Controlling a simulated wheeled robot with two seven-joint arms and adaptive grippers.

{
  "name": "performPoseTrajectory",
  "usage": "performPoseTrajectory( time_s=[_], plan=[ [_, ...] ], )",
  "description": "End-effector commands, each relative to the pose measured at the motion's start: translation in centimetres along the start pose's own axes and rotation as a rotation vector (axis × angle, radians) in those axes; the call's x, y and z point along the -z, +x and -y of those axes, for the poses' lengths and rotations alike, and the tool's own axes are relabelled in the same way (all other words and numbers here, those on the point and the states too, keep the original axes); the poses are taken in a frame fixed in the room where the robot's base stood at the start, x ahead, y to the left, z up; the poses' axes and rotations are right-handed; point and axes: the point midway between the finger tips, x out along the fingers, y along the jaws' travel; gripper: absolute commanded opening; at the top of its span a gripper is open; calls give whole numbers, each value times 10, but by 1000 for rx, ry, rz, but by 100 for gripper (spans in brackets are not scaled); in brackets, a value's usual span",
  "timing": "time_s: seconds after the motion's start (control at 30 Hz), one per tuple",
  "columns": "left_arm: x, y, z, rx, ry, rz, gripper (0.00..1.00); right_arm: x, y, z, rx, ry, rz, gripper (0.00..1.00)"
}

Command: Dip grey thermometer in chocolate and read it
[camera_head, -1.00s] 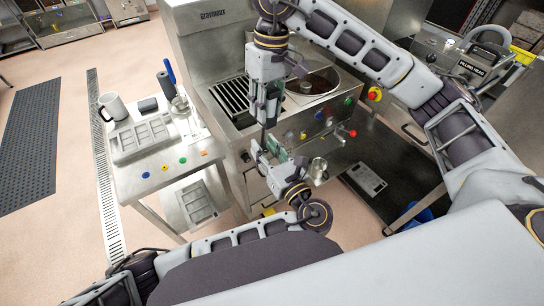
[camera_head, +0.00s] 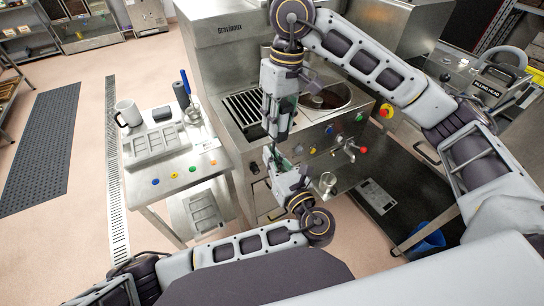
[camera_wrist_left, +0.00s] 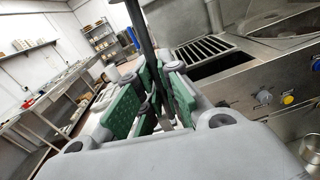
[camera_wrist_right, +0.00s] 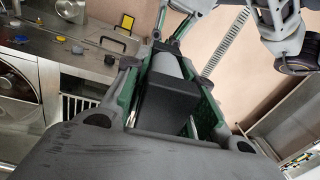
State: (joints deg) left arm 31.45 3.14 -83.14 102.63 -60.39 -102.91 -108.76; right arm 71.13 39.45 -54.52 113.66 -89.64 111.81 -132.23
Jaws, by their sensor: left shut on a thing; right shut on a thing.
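My right gripper (camera_head: 279,112) points down in front of the machine's grille, shut on a dark grey, block-like body, seemingly the grey thermometer (camera_wrist_right: 172,98). My left gripper (camera_head: 272,156) is just below, shut on a thin dark rod (camera_wrist_left: 138,22) that comes down between its green pads. The rod seems to be the thermometer's lower part; I cannot tell if it has a cover. The thermometer's display is not readable in any view. Dark chocolate (camera_head: 322,98) lies in the round tank to the right of the grille, apart from both grippers.
A steel side table (camera_head: 218,160) at left bears a white mug (camera_head: 128,114), a mould tray (camera_head: 150,143), a small dark box (camera_head: 162,113) and a blue-handled tool (camera_head: 185,80). The machine's front has knobs and a red-handled tap (camera_head: 350,149). A blue bucket (camera_head: 428,240) is low right.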

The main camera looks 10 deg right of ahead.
Motion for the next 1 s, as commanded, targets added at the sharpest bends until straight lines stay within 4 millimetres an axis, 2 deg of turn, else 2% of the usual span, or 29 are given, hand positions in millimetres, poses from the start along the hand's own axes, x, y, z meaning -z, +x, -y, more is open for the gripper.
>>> performPoseTrajectory(
  time_s=[0.03, 0.2, 0.67, 1.0],
  plan=[
    [0, 0, 0, 0, 0, 0, 0, 0, 0, 0, 0, 0, 0, 29],
    [0, 0, 0, 0, 0, 0, 0, 0, 0, 0, 0, 0, 0, 51],
    [0, 0, 0, 0, 0, 0, 0, 0, -3, 0, 0, 0, -1, 51],
    [0, 0, 0, 0, 0, 0, 0, 1, -34, 0, -1, 0, -2, 51]
  ],
)
